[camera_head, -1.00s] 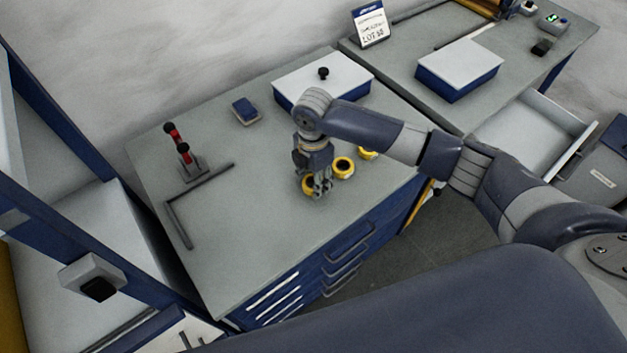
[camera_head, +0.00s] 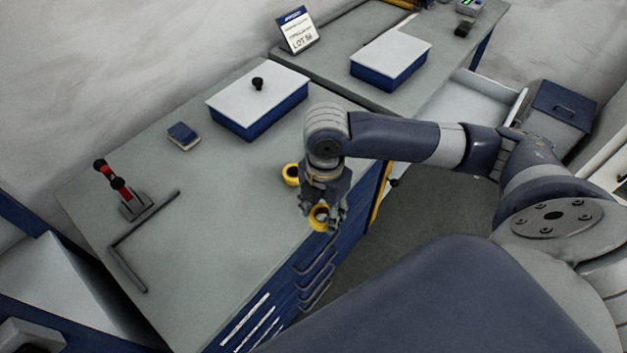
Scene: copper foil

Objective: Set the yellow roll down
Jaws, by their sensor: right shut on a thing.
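My right gripper (camera_head: 322,213) points down at the front edge of the grey workbench (camera_head: 205,225). It is shut on a yellow roll (camera_head: 319,219), a small ring with a dark centre that shows between and below the fingers. I cannot tell how far the roll is above the bench. A second yellow roll (camera_head: 291,174) lies on the bench just behind and left of the gripper. My right gripper and forearm hide part of the bench beyond. My left gripper is not in view.
A white-lidded blue box (camera_head: 258,103) and a small blue block (camera_head: 183,135) stand at the back. A red-handled fixture (camera_head: 130,205) and a dark angle bar (camera_head: 128,262) lie left. The bench middle is clear. An open drawer (camera_head: 478,100) juts out right.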

